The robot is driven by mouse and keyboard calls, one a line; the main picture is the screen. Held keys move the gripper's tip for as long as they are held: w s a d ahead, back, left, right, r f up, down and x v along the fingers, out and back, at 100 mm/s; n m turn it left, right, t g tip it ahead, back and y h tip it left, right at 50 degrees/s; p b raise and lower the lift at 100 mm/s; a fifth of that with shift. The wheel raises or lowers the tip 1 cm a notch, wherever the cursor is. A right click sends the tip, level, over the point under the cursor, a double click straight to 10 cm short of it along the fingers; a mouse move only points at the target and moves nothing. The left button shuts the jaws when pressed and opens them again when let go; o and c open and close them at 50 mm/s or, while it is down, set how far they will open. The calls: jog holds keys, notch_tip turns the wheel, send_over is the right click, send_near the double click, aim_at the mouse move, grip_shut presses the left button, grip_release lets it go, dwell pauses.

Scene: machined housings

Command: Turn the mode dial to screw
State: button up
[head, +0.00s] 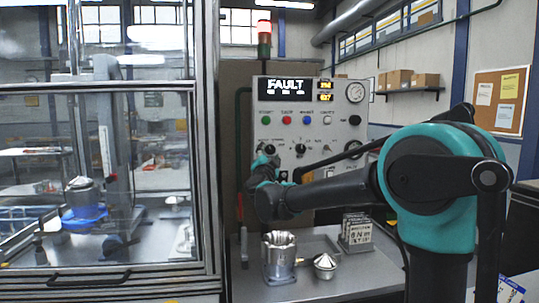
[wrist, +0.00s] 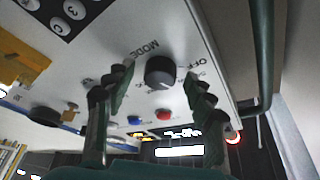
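The mode dial (wrist: 160,72) is a dark round knob on the light panel, with MODE printed beside it and OFF near its upper right in the wrist view. The other position labels are blurred or hidden by my fingers. My gripper (wrist: 158,88) is open, with one finger on each side of the dial and visible gaps between. In the head view, my gripper (head: 264,163) is at the left part of the control panel (head: 345,118), just below the black mode dial (head: 269,149). I cannot tell the dial's setting.
The panel's display (head: 291,86) reads FAULT. More knobs (head: 300,148) sit to the right of the dial, with coloured buttons (head: 286,120) above. A green handle (wrist: 261,50) passes close to the panel edge. A metal housing (head: 279,257) and a cone-topped part (head: 325,266) stand on the bench below.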

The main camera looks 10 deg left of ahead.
jog(key=shift+s, duration=0.1)
jog(key=v, duration=1.2)
